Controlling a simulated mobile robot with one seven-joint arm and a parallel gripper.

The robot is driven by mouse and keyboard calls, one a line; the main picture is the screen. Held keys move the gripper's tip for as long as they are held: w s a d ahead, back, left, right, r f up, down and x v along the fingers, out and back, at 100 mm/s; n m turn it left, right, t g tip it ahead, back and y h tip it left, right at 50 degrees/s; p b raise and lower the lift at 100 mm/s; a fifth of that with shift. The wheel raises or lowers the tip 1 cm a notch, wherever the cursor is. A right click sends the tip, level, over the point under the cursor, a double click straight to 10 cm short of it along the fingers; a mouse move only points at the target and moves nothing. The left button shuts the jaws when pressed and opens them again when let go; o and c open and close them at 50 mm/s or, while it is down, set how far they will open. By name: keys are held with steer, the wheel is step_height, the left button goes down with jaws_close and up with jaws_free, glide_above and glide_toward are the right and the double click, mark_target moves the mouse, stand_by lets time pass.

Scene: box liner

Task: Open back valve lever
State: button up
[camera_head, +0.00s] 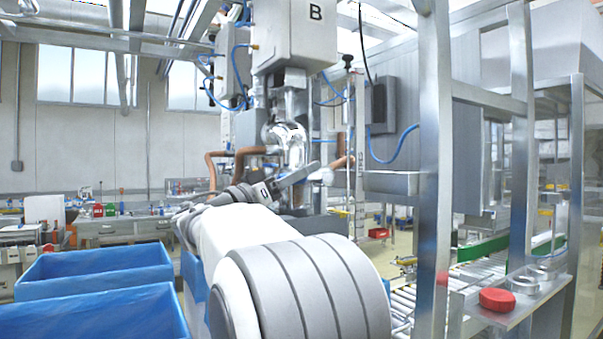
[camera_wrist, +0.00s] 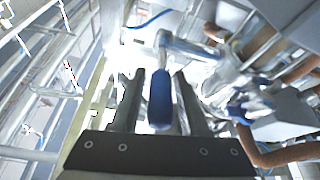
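In the wrist view, a valve lever with a blue grip (camera_wrist: 160,98) hangs from a silver stem, its grip pointing down toward the gripper's base. My gripper (camera_wrist: 159,74) is open, with one dark finger on each side of the blue grip. Gaps show between the grip and both fingers. In the head view, my gripper (camera_head: 312,168) is at the silver valve pipework (camera_head: 287,142) below the box marked B. The lever cannot be made out there. A second blue part (camera_wrist: 238,114), perhaps another lever, shows at right in the wrist view.
Copper-coloured pipes (camera_head: 218,160) flank the valve; one pipe (camera_wrist: 285,155) also runs close on the right in the wrist view. A box marked B (camera_head: 294,38) hangs above. A steel frame post (camera_head: 434,170) stands at right. Blue crates (camera_head: 95,262) stand at lower left.

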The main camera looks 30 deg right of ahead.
jaws_close()
stand_by(1.2)
